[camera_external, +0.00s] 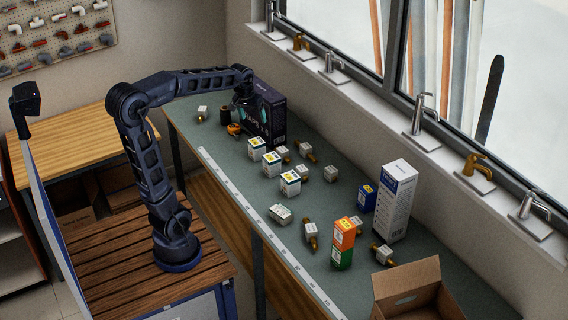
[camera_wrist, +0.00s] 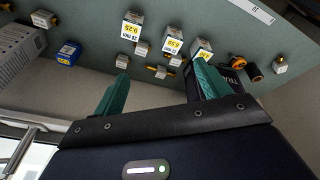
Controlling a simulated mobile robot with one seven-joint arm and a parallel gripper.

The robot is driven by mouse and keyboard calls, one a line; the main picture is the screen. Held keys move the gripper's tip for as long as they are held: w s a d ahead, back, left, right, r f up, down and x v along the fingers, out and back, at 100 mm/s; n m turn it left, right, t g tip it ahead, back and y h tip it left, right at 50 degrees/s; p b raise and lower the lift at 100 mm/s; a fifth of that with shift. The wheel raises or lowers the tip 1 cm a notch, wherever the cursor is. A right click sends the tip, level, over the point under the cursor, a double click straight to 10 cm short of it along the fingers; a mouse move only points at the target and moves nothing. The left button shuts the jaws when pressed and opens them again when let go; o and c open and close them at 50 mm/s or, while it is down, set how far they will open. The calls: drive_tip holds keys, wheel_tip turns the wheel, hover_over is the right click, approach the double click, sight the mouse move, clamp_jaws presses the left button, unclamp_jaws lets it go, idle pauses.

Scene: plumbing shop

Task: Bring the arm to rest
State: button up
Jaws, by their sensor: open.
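My arm reaches from its base on the slatted wooden platform over to the far end of the grey-green bench (camera_external: 215,147). My gripper (camera_external: 240,103) is beside the tall dark box (camera_external: 264,112), and the arm partly hides it in the outside view. In the wrist view my gripper (camera_wrist: 155,85) shows two green fingers set wide apart with nothing between them. The dark box (camera_wrist: 228,82) lies behind the right finger there. I cannot tell whether the gripper touches the box.
Several small white boxes (camera_external: 271,164) and brass fittings (camera_external: 310,232) stand on the bench. A tall white box (camera_external: 396,200) and an open carton (camera_external: 405,295) are nearer. Taps (camera_external: 421,118) line the windowsill.

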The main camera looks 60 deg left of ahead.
drive_tip(key=s+d+f+m+t, duration=0.1)
drive_tip(key=s+d+f+m, duration=0.1)
drive_tip(key=s+d, duration=0.5)
drive_tip(key=s+d+f+m, duration=0.3)
drive_tip(key=s+d, duration=0.3)
drive_tip(key=s, duration=0.7)
drive_tip(key=shift+d+m+t+h, duration=0.35)
drive_tip(key=shift+m+t+h, duration=0.05)
drive_tip(key=shift+m, duration=0.5)
drive_tip(key=shift+s, duration=0.1)
